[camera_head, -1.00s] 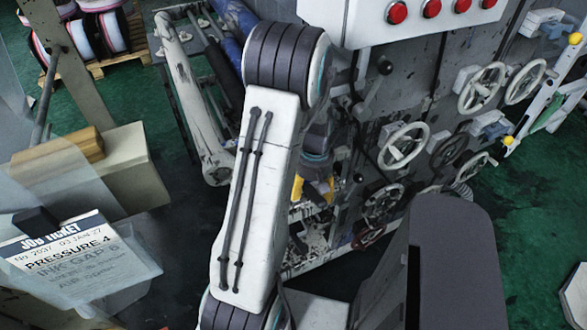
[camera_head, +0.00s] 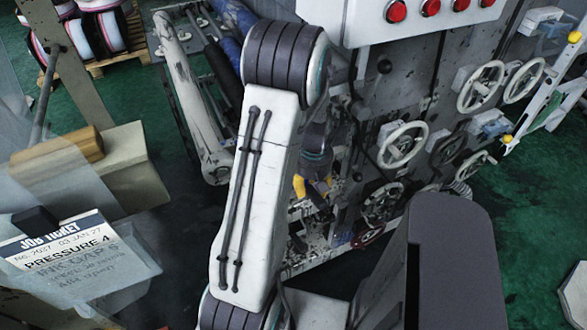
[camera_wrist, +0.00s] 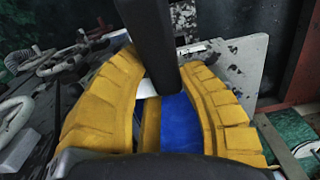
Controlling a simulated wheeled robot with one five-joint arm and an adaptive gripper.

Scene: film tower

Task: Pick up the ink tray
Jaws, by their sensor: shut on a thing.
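The tray's full outline is hidden by the fingers and the bar. In the head view only a bit of my yellow gripper (camera_head: 300,187) shows beside the machine, behind my white arm link. The tray cannot be made out there.
The grey machine side carries several handwheels (camera_head: 403,145) and a panel with red buttons (camera_head: 430,7). A worn roller (camera_head: 192,100) stands left of my arm. A job ticket (camera_head: 65,250) is at lower left. Green floor is open at right (camera_head: 540,200).

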